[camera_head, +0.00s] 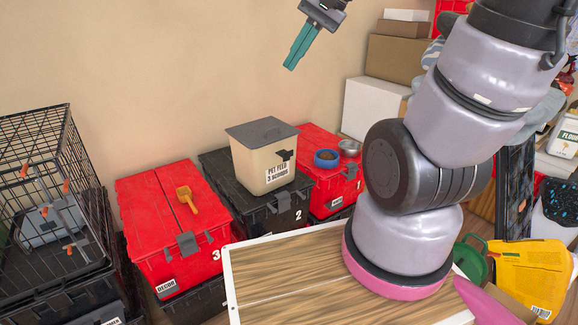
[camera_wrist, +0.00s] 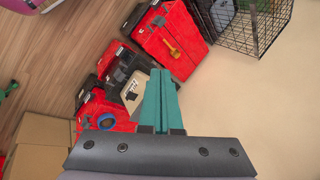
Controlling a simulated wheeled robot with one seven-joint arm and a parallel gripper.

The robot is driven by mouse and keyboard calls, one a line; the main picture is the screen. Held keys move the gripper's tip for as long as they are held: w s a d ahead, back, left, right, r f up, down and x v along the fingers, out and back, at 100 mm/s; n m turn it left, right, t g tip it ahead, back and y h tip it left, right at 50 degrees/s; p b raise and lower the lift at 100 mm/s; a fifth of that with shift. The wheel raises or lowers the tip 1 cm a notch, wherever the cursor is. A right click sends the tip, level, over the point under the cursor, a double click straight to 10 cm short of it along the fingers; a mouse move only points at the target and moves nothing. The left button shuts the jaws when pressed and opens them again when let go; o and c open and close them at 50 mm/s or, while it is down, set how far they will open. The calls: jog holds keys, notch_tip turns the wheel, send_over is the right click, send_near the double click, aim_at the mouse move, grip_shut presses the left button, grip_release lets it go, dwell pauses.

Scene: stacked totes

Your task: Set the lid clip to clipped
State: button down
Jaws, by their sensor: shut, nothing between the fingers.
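My gripper (camera_head: 289,66) is shut and empty, high in front of the wall, well above the totes. Its teal fingers also show closed together in the wrist view (camera_wrist: 160,74). A beige pet feed bin (camera_head: 256,170) with a grey lid (camera_head: 262,131) stands on the black tote 2. A dark clip (camera_head: 284,156) sits at the bin's upper front; it is too small to tell its state. Grey clips also show on the fronts of red tote 3 (camera_head: 187,243), black tote 2 (camera_head: 284,201) and red tote 1 (camera_head: 350,172).
An orange scoop (camera_head: 187,198) lies on red tote 3. A wire cage (camera_head: 60,190) stands at the left. A wooden board (camera_head: 290,275) lies in front. Boxes stand behind at the right.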

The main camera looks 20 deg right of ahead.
jog(key=w+a+f+m+t+y, duration=0.1)
jog(key=w+f+m+y, duration=0.4)
jog(key=w+f, duration=0.5)
jog(key=w+f+m+t+y, duration=0.25)
jog(key=w+f+m, duration=0.55)
jog(key=w, duration=0.4)
jog(key=w+d+f+m+t+h, duration=0.1)
jog(key=d+f+m, duration=0.3)
jog(key=f, duration=0.6)
jog(key=w+d+f+m+t+h, duration=0.1)
jog(key=d+f+m+t+h, duration=0.2)
jog(key=f, duration=0.7)
jog(key=d+f+m+t+h, duration=0.2)
jog(key=d+f+m, duration=0.3)
jog(key=f, duration=0.6)
jog(key=shift+w+d+h, duration=0.4)
jog(key=shift+d+h, duration=0.35)
jog(key=shift+d, duration=0.25)
